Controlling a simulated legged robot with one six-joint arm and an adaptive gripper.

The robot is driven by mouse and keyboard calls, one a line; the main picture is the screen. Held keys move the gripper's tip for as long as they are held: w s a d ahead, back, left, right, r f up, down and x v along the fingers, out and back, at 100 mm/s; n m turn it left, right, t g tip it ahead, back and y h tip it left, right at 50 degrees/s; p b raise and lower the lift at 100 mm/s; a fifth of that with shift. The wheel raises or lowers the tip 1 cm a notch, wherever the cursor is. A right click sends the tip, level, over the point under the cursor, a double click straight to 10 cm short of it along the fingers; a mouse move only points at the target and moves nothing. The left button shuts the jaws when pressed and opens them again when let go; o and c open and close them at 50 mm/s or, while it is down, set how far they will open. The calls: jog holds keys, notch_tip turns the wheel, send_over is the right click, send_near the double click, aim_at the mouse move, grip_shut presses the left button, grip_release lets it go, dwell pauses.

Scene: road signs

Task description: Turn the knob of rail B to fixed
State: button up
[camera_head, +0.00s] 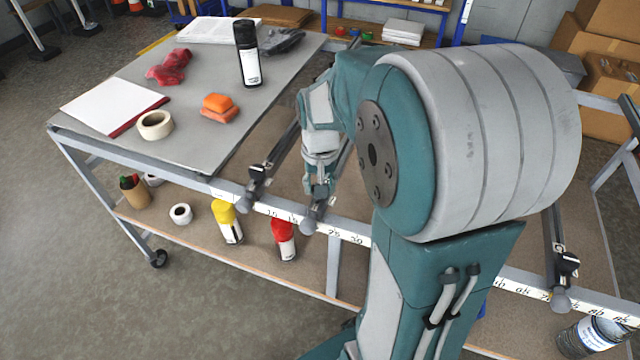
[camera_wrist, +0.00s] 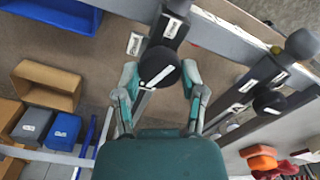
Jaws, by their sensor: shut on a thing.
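My gripper (camera_head: 320,188) is over the middle of three rails at the front of the frame. In the wrist view my gripper (camera_wrist: 160,70) has its two fingers on either side of a round black knob (camera_wrist: 158,62), shut on it. A white line on the knob's face lies slanted. Small white labels (camera_wrist: 134,44) sit beside the knob; I cannot read them surely. The middle rail's rounded end (camera_head: 310,226) shows below my gripper in the head view. No rail letter is readable, so I cannot confirm that this is rail B.
The left rail (camera_head: 256,178) runs close beside; its knob (camera_wrist: 269,102) is right in the wrist view. Another rail (camera_head: 556,235) stands far right. A grey tabletop (camera_head: 130,75) carries a black spray can (camera_head: 248,55). Yellow (camera_head: 227,220) and red-capped bottles (camera_head: 284,238) stand below.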

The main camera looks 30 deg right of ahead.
jog(key=m, duration=0.7)
jog(key=shift+s+f, duration=0.15)
jog(key=shift+f, duration=0.05)
jog(key=m, duration=0.6)
jog(key=shift+m, duration=0.4)
jog(key=o, duration=1.2)
jog(key=shift+c, duration=0.2)
jog(key=shift+a+r, duration=0.1)
jog(key=shift+r, duration=0.35)
notch_tip(320, 180, up, 11)
